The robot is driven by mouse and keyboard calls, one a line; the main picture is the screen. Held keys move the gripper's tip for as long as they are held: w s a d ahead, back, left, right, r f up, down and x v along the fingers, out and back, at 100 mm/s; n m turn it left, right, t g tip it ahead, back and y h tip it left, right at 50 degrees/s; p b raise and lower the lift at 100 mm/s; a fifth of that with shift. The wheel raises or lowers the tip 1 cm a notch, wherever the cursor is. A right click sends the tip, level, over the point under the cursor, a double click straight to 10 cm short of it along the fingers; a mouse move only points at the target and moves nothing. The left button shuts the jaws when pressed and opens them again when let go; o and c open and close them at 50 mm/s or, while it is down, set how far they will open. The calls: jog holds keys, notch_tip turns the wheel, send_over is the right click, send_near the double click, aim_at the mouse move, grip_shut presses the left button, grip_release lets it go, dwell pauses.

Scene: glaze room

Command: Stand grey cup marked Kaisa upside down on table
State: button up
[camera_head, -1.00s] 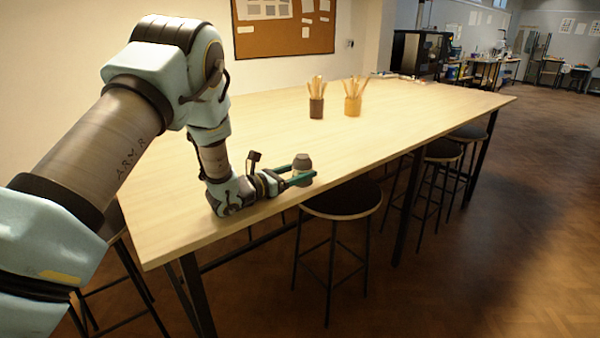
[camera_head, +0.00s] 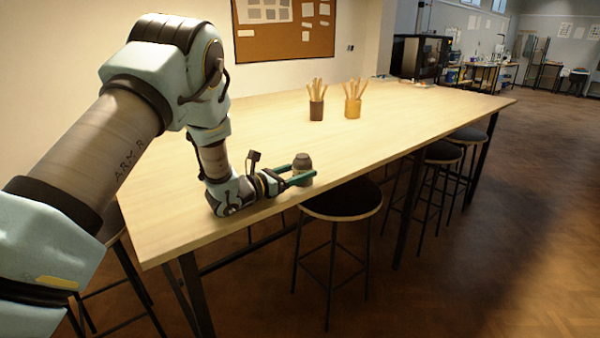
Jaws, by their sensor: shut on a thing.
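A small grey cup (camera_head: 302,162) is at the near edge of the long wooden table (camera_head: 235,125). It narrows toward the top, as an upside-down cup does, and its upper part looks darker than its middle. My gripper (camera_head: 302,174) lies low over the table and is shut on the cup, one green finger on its far side and one on its near side. The cup's lower part is partly hidden by the near finger. I cannot tell whether its rim touches the tabletop. No name is readable on it.
A dark pot (camera_head: 316,108) and a yellowish pot (camera_head: 352,106), both holding wooden tools, stand farther back on the table. A round stool (camera_head: 341,197) stands close below the near edge. The tabletop right of the cup is clear.

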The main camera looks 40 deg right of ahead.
jog(key=shift+s+a+f, duration=0.15)
jog(key=shift+f, duration=0.65)
jog(key=o, duration=1.3)
jog(key=shift+a+f, duration=0.15)
jog(key=shift+a, duration=0.1)
jog(key=a+b, duration=0.1)
jog(key=a, duration=0.2)
jog(key=a+b, duration=0.1)
jog(key=a, duration=0.2)
jog(key=w+a+b, duration=0.1)
jog(key=a+b, duration=0.1)
jog(key=a, duration=0.1)
jog(key=shift+w+a+r, duration=0.1)
jog(key=shift+a+r, duration=0.2)
jog(key=shift+r, duration=0.05)
jog(key=shift+a+r, duration=0.1)
jog(key=shift+a, duration=0.25)
jog(key=shift+r, duration=0.15)
